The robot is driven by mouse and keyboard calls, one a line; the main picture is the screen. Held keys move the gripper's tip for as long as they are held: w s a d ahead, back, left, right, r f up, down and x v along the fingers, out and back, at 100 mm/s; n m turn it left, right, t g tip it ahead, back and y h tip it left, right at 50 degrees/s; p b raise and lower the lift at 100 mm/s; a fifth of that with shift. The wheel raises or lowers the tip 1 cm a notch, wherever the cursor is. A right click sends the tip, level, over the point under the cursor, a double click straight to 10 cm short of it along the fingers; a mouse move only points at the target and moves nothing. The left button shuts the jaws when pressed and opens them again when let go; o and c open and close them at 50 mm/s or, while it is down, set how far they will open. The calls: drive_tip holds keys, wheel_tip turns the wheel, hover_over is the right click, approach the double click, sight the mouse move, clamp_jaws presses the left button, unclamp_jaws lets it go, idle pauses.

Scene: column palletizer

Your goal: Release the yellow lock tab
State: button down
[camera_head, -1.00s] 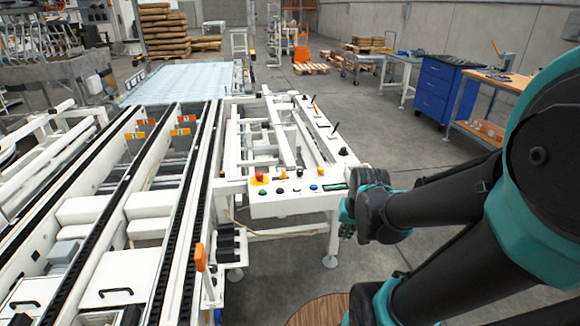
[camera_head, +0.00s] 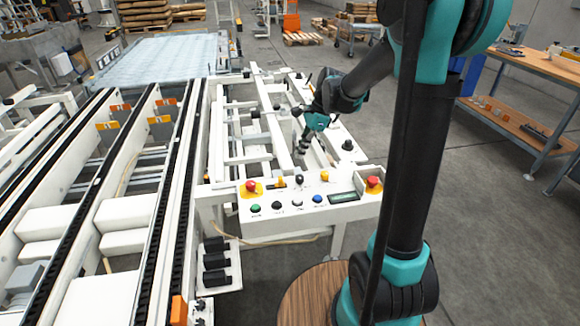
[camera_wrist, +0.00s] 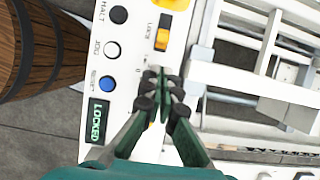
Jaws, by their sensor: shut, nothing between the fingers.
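My gripper (camera_wrist: 162,97) is shut and empty, pointing at the panel a short way from the tab. In the head view my gripper (camera_head: 303,144) hangs behind the panel's top row of controls. The display (camera_wrist: 97,120) reads LOCKED. My fingers hide part of the panel.
Red stop buttons stand at the panel's left (camera_head: 251,187) and right (camera_head: 373,183). White frame rails (camera_wrist: 245,65) lie close to my gripper. A wooden barrel (camera_wrist: 40,45) stands beside the panel.

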sight(280, 177)
drive_tip(key=shift+w, duration=0.15)
drive_tip(key=shift+a+f, duration=0.1)
drive_tip(key=x, duration=0.9)
drive_tip(key=shift+f, duration=0.4)
drive_tip(key=shift+a, duration=0.15)
drive_tip(key=a, duration=0.1)
drive_tip(key=s+a, duration=0.1)
drive_tip(key=a, duration=0.1)
drive_tip(key=shift+a, duration=0.1)
drive_tip(key=shift+r, duration=0.1)
drive_tip(key=v, duration=0.9)
drive_tip(key=shift+w+d+r, duration=0.15)
drive_tip(key=shift+d+r, duration=0.05)
drive_tip(key=shift+r, duration=0.2)
